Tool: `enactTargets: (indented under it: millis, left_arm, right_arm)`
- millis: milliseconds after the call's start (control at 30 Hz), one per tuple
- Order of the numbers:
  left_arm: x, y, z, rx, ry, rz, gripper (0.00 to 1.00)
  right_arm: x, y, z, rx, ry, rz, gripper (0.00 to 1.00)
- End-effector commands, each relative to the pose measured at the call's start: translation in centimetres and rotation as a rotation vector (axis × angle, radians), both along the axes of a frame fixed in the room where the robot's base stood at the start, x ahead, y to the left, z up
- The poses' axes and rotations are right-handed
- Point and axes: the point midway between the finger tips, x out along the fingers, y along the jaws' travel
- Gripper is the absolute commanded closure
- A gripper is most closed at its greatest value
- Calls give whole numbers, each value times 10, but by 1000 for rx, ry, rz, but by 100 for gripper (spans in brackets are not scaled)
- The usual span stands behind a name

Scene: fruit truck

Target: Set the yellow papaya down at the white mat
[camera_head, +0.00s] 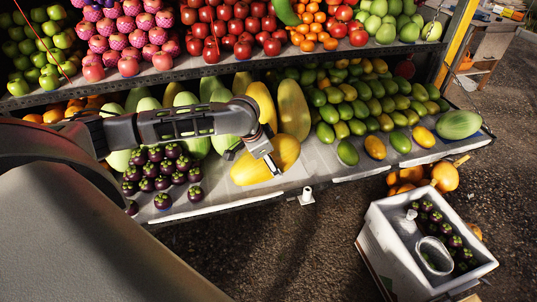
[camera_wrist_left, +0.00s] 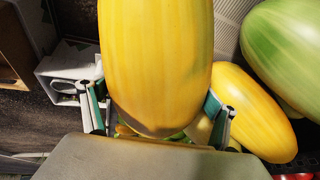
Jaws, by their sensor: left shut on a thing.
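My left gripper (camera_head: 253,158) reaches over the front of the lower shelf. Its two fingers are on either side of a lying yellow papaya (camera_head: 249,172), shut on it. In the left wrist view the held papaya (camera_wrist_left: 157,60) runs upward between the fingers of the gripper (camera_wrist_left: 158,112). Whether it touches the shelf cannot be told. The white mat (camera_head: 318,157) appears as a pale ribbed surface just right of the papaya. A pale ribbed surface also shows beyond the papaya in the wrist view (camera_wrist_left: 230,28). My right gripper is not in view.
Upright yellow papayas (camera_head: 294,108) stand behind the held one. Mangosteens (camera_head: 165,170) lie at left, green and yellow mangoes (camera_head: 375,147) at right. A white foam box (camera_head: 385,240) with mangosteens stands on the ground at front right. The upper shelf edge (camera_head: 230,63) runs above.

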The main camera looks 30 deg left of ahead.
Motion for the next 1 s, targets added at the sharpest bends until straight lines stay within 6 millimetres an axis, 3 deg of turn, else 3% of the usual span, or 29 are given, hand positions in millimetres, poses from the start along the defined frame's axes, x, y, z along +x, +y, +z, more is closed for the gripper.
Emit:
enactTargets:
  millis: [400, 700, 733, 767, 1000]
  left_arm:
    - [2, -1, -48, -3, -6, 1, 57]
    - [2, -1, -50, -2, -7, 0, 57]
    - [-1, 0, -55, 0, 1, 0, 5]
    - [-1, 0, -55, 0, 1, 0, 0]
    - [-1, 0, -54, 0, 1, 0, 0]
  right_arm:
    - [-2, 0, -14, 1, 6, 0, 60]
    - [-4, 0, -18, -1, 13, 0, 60]
    - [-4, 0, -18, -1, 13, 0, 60]
    - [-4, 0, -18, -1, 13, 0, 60]
    - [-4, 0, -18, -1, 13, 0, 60]
